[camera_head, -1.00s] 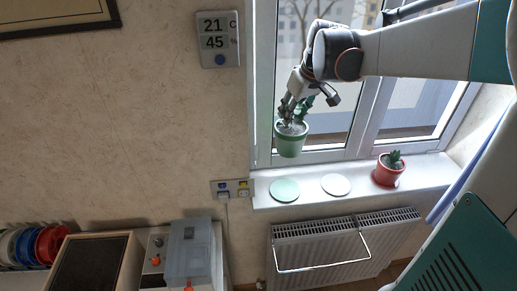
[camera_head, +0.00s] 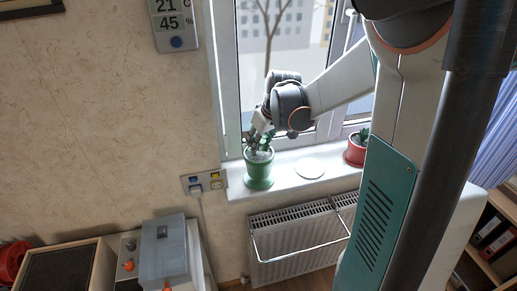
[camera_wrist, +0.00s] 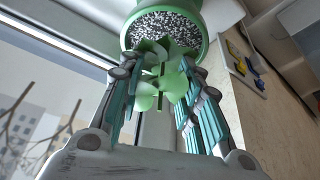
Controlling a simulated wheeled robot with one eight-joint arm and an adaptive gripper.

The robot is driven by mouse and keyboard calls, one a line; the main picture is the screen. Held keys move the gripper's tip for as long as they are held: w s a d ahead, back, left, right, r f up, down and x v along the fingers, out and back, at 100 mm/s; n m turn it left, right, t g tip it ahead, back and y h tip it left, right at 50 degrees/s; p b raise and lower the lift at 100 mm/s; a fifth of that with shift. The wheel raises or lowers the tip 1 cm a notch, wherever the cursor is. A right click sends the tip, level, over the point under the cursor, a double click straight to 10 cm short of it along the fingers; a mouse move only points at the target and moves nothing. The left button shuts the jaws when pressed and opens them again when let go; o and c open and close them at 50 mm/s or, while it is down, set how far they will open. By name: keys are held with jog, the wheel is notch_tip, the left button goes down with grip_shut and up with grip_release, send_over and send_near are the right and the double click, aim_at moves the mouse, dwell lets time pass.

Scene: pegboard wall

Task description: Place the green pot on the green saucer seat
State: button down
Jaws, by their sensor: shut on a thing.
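The green pot (camera_head: 259,172), with a leafy plant in speckled soil, is upright at the left end of the windowsill, over the green saucer seat (camera_head: 258,184). Only a thin edge of the saucer shows below the pot; I cannot tell whether they touch. My gripper (camera_head: 262,140) is above the pot, its fingers closed around the plant. In the wrist view the fingers (camera_wrist: 158,75) lie on both sides of the green leaves, and the pot (camera_wrist: 202,22) shows at the top, its rim near the fingertips.
An empty white saucer (camera_head: 310,168) lies on the sill to the right. A red pot (camera_head: 355,150) with a plant stands beyond it, partly behind my arm. The window is close behind, the radiator (camera_head: 300,235) is below, and a wall socket (camera_head: 205,184) is at left.

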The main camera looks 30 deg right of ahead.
aim_at(259, 148)
jog(key=shift+f+b, duration=0.35)
jog(key=shift+f, duration=1.15)
jog(key=shift+f, duration=0.15)
jog(key=c, duration=1.2)
grip_release()
jog(key=shift+o, duration=0.2)
jog(key=p+v, duration=0.3)
jog(key=v, duration=0.9)
